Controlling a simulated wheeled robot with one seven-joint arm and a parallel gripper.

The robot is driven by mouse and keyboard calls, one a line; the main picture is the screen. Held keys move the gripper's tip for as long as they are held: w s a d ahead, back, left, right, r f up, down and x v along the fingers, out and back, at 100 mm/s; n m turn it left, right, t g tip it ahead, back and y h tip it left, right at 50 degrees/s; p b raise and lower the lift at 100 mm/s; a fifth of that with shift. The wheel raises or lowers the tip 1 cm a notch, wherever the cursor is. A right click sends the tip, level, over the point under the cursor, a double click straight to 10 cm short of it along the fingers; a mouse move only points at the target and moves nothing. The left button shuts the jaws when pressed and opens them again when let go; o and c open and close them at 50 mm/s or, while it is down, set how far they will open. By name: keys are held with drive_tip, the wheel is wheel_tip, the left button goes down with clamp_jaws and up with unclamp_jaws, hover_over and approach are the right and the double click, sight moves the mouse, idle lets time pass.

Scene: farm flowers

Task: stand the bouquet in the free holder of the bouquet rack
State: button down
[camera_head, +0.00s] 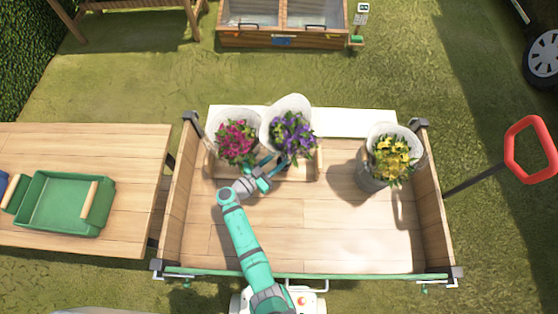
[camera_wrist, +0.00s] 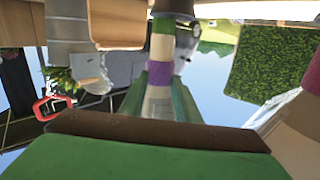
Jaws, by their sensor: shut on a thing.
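The purple bouquet (camera_head: 293,134) in its pale wrap is at the back of the wooden wagon bed, over the right part of the wooden bouquet rack (camera_head: 318,163). My gripper (camera_head: 277,165) is shut on its lower part, reaching in from the front left. The bouquet leans slightly; whether its foot is inside a holder is hidden by the flowers and my gripper. A pink bouquet (camera_head: 236,141) stands at the left end of the rack.
A bucket (camera_head: 371,181) with a yellow bouquet (camera_head: 391,157) stands at the right of the wagon bed. The bed's front and middle (camera_head: 300,235) are clear. Wagon walls (camera_head: 436,200) rise at the sides. A table with a green tray (camera_head: 65,205) is at the left.

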drive_tip(key=shift+w+a+f, duration=0.15)
drive_tip(key=shift+a+f, duration=0.1)
drive_tip(key=shift+f, duration=0.8)
drive_tip(key=shift+w+a+f, duration=0.1)
drive_tip(key=shift+a+f, duration=0.1)
drive_tip(key=shift+f, duration=0.85)
drive_tip(key=shift+f, duration=0.15)
drive_tip(key=c, duration=1.3)
unclamp_jaws()
drive_tip(key=shift+c, duration=0.2)
drive_tip(key=v, duration=0.7)
drive_tip(key=shift+s+a, duration=0.2)
drive_tip(key=shift+s, duration=0.05)
drive_tip(key=shift+d, duration=0.1)
